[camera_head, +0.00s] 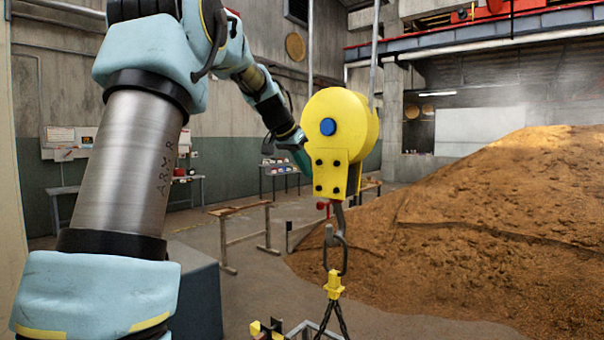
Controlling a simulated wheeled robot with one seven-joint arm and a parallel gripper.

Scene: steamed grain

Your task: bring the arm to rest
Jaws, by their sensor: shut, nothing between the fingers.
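My arm rises from the lower left, bends at the top and reaches down to the right. Its end, my gripper (301,157), shows as a small dark and teal part at the left edge of the yellow hoist block (345,115). The block hides the fingertips. My gripper is shut with nothing in it. I cannot tell whether it touches the block.
A hook (338,218) hangs under the block, carrying a ring (336,256) and chains (333,315) above a metal frame at the bottom edge. A large brown grain heap (490,230) fills the right. A trestle (245,235) stands behind on open floor.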

